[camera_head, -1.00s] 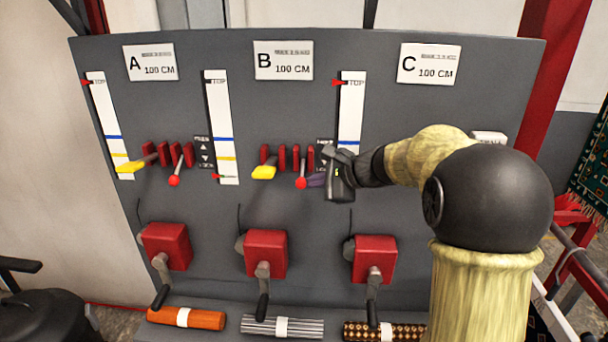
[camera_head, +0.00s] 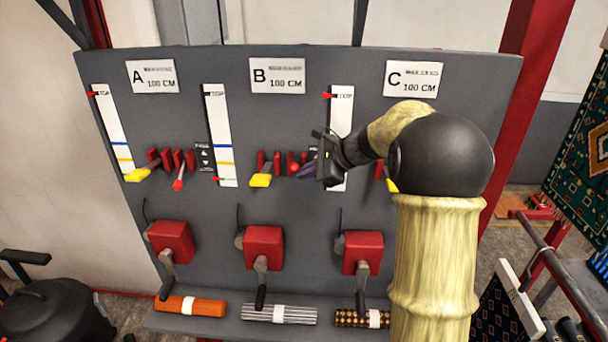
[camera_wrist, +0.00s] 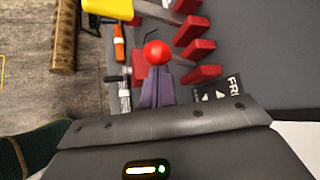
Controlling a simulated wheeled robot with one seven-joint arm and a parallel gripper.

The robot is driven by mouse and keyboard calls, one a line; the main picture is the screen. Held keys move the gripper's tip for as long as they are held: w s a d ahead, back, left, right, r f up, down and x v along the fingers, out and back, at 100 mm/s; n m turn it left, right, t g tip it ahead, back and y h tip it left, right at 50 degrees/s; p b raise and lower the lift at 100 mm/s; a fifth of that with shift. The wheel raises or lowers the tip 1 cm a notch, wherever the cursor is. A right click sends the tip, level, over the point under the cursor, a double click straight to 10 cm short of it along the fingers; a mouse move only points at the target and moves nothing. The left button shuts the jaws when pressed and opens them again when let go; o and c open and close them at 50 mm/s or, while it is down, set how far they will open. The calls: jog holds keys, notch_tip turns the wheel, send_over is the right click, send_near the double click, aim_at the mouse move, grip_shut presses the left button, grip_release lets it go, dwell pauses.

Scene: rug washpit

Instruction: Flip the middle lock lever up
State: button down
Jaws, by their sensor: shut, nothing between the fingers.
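The middle lock lever, under sign B, has a red ball knob (camera_head: 293,168) that stands at about the height of the red brackets beside it, higher than the matching red knob (camera_head: 178,185) under A. My gripper (camera_head: 305,171) is just right of the middle knob, its dark purple fingers pointing at it. In the wrist view the shut, empty fingers (camera_wrist: 157,76) end right at the red ball (camera_wrist: 157,52); whether they touch it I cannot tell. The lever's shaft is mostly hidden behind the ball.
A yellow-handled lever (camera_head: 260,181) sits left of the middle knob, close by. Red crank boxes (camera_head: 263,248) stick out below, above a shelf with rolled rugs (camera_head: 278,314). My arm partly covers the C section. A hanging rug (camera_head: 575,160) is at right.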

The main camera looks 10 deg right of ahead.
jog(key=shift+w+r, duration=0.15)
jog(key=shift+r, duration=0.2)
dwell(0.3)
jog(key=shift+d+r, duration=0.1)
jog(key=s+d+r+p, duration=0.2)
jog(key=d+r+p, duration=0.4)
jog(key=d, duration=0.1)
jog(key=shift+s+r, duration=0.15)
jog(key=shift+r, duration=0.05)
jog(key=shift+a, duration=0.1)
